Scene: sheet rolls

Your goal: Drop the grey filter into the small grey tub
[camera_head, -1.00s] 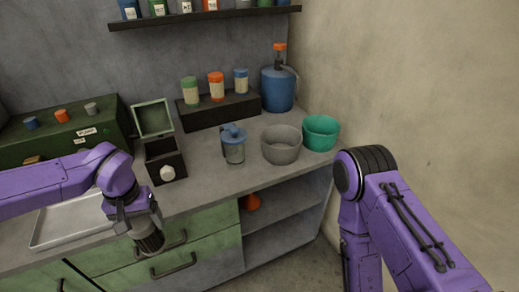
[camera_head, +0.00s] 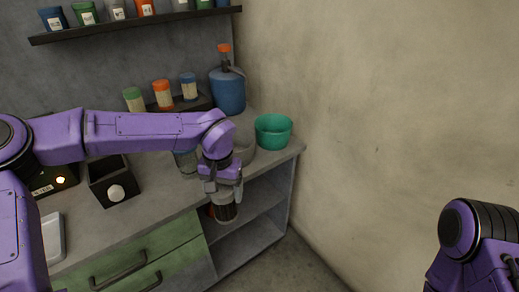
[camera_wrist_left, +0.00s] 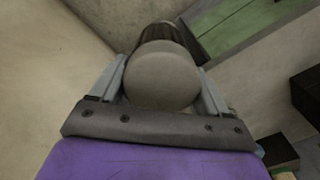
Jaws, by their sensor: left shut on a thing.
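My left gripper (camera_head: 222,185) is shut on the grey filter (camera_head: 224,209), a short cylinder with a dark ribbed lower part, and holds it in the air in front of the counter's front edge. In the left wrist view the filter's rounded grey end (camera_wrist_left: 160,75) sits between the two fingers. The small grey tub (camera_head: 246,149) stands on the counter behind my left gripper. My left forearm and wrist hide much of it, and its inside cannot be seen. My right arm shows at the lower right, but its gripper is out of view.
A green tub (camera_head: 273,131) stands right of the grey tub, by the wall. A blue jug (camera_head: 228,95) and capped jars (camera_head: 163,97) stand behind. A black box (camera_head: 108,182) is at left. An open shelf lies below.

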